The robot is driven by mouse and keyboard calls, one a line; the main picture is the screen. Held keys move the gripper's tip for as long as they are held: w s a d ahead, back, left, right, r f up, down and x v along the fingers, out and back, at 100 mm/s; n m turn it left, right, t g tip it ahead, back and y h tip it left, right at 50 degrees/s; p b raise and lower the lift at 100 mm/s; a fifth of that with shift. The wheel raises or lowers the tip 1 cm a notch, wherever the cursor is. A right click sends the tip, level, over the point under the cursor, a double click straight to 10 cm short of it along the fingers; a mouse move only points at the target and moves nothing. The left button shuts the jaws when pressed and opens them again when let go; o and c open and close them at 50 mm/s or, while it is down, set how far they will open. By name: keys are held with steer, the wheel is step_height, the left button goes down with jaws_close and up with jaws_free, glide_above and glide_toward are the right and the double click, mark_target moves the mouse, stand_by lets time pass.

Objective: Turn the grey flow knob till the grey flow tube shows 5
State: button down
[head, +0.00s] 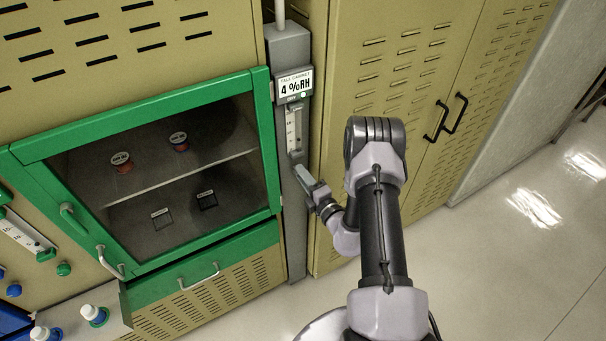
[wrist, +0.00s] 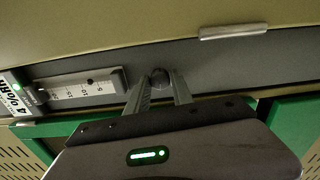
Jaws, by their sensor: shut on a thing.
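The grey flow tube (head: 293,130) is a pale upright scale on the grey post in the head view, below a "4 %RH" display. In the wrist view the tube (wrist: 80,88) lies sideways, with a dark float at its right part; its numbers are small and I cannot read the exact level. The grey flow knob (wrist: 160,76) is a dark round knob on the post, beyond the tube's right end. My gripper (wrist: 161,84) is shut on the knob, one finger on each side. In the head view my gripper (head: 302,174) hides the knob.
The display (head: 295,86) sits above the tube. A green-framed glass cabinet (head: 272,150) stands left of the post, and a tan tall cabinet (head: 340,60) with black handles stands right. Another flow tube (head: 22,232) with a green knob (head: 64,269) is at far left. Floor at right is clear.

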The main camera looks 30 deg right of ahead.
steer(key=shift+m, duration=1)
steer(key=c, duration=1.1)
jaws_free()
steer(key=s, duration=0.5)
steer(key=s+p, duration=0.1)
steer(key=s, duration=1.1)
steer(key=shift+s+d+p, duration=0.25)
steer(key=shift+d+p, duration=0.05)
